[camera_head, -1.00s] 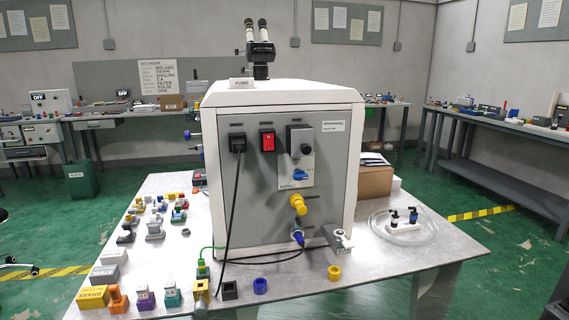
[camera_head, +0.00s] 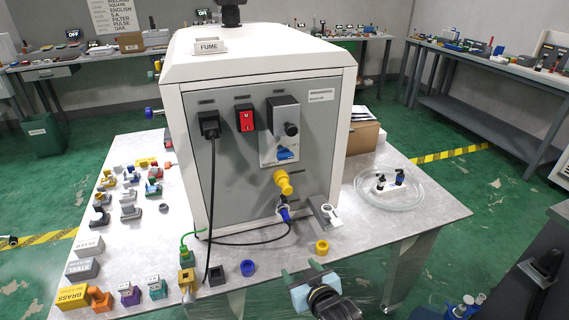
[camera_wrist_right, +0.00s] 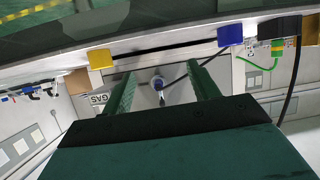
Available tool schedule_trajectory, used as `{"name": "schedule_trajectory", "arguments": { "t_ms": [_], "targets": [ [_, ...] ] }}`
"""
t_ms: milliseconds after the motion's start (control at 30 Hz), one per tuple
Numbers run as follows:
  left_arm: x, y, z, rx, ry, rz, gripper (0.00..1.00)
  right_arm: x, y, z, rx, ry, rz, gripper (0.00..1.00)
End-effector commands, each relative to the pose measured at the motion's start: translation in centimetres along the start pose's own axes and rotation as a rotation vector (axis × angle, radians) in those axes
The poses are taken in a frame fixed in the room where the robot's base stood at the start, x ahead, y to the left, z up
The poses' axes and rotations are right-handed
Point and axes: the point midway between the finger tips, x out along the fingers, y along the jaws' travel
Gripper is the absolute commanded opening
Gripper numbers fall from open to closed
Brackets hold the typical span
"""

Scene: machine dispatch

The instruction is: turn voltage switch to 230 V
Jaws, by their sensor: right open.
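The blue rotary switch (camera_head: 287,154) sits on a light plate on the rear panel of the white-and-grey machine (camera_head: 228,165), below a black module with a round knob (camera_head: 291,129). Its markings are too small to read. My right gripper (camera_head: 301,271) is at the front of the table, below and in front of the panel, open and apart from the switch. My left gripper is not in view.
A black power plug (camera_head: 209,124), a red rocker switch (camera_head: 245,118) and a yellow connector (camera_head: 283,182) are on the panel. A grey bracket (camera_head: 327,212) and a yellow ring (camera_head: 322,246) are near my gripper. A clear dish (camera_head: 388,193) is right. Small parts crowd the left.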

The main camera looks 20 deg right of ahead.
Motion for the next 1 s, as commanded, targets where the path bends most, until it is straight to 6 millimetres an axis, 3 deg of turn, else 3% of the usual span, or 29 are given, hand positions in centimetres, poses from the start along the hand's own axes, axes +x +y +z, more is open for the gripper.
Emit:
{"name": "schedule_trajectory", "arguments": {
  "t_ms": [33,100,200,300,400,533,1000],
  "targets": [
    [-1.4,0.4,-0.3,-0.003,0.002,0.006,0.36,-1.0,0.4,-6.2,0.011,0.093,0.013,0.6],
    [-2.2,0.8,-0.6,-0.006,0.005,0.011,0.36,-2.4,0.9,-12.1,0.023,0.192,0.029,0.6],
    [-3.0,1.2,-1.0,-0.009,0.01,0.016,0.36,-4.4,1.6,-18.3,0.038,0.302,0.049,0.6],
    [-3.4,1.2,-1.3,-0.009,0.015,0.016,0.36,-6.0,2.1,-21.8,0.046,0.369,0.062,0.6],
    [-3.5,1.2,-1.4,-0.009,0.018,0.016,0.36,-6.6,2.3,-23.4,0.05,0.4,0.069,0.6],
    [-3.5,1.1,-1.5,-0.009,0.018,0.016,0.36,-5.7,2.5,-24.1,0.051,0.408,0.07,0.6],
    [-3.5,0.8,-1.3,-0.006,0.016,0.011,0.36,2.1,3.1,-27.4,0.05,0.405,0.069,0.6]
  ]
}}
